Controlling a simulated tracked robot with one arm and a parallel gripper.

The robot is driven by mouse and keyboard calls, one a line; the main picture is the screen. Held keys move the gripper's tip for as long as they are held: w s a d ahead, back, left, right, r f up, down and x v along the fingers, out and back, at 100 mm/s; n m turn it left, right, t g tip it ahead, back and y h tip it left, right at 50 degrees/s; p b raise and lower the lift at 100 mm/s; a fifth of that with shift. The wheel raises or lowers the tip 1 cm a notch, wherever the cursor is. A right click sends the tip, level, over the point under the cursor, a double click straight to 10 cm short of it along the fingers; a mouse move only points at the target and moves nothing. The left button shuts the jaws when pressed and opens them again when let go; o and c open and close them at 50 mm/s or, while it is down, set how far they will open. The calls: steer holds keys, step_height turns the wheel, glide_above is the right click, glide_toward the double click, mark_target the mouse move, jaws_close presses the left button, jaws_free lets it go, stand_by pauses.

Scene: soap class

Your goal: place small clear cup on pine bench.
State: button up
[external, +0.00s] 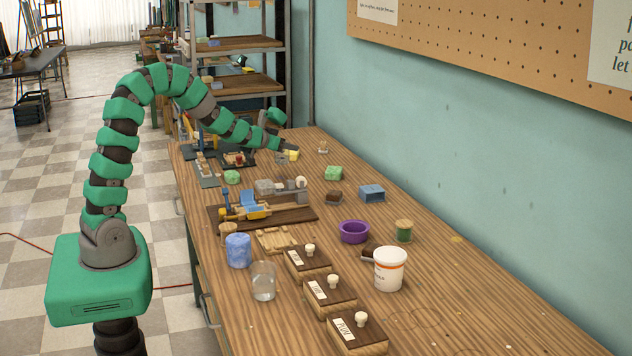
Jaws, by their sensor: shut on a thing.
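My gripper (289,148) is at the far part of the long wooden bench (480,300), low over its top. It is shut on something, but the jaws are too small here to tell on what. A small clear cup-like thing (281,158) shows just below the gripper, partly covered, beside a small yellow block (293,156). I cannot tell whether either touches the jaws or the bench top. A larger clear glass (263,283) stands upright at the near left edge of the bench.
A blue jar (238,251), a white tub (390,270), a purple bowl (354,232) and a green spool (403,231) stand nearer. Several knobbed wooden boxes (329,293) form a row in front. A dark wooden board (300,214) carries a device. The near right bench top is mostly clear.

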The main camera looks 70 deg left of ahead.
steer(key=w+a, duration=0.1)
steer(key=w, duration=0.2)
steer(key=w+a+b, duration=0.1)
steer(key=w+a, duration=0.1)
steer(key=w, duration=0.2)
steer(key=w+a+f, duration=0.1)
steer(key=w+a, duration=0.1)
steer(key=w, duration=0.1)
steer(key=shift+w+f+b, duration=0.1)
steer(key=shift+w+b, duration=0.2)
steer(key=shift+w, duration=0.1)
steer(key=shift+f+b, duration=0.45)
steer(key=shift+f, duration=1.2)
steer(key=shift+f, duration=0.1)
steer(key=o, duration=1)
steer(key=shift+s+d+r, duration=0.15)
steer(key=shift+s+r, duration=0.25)
steer(key=shift+s, duration=0.2)
steer(key=shift+p+v, duration=0.9)
steer(key=shift+v, duration=4.4)
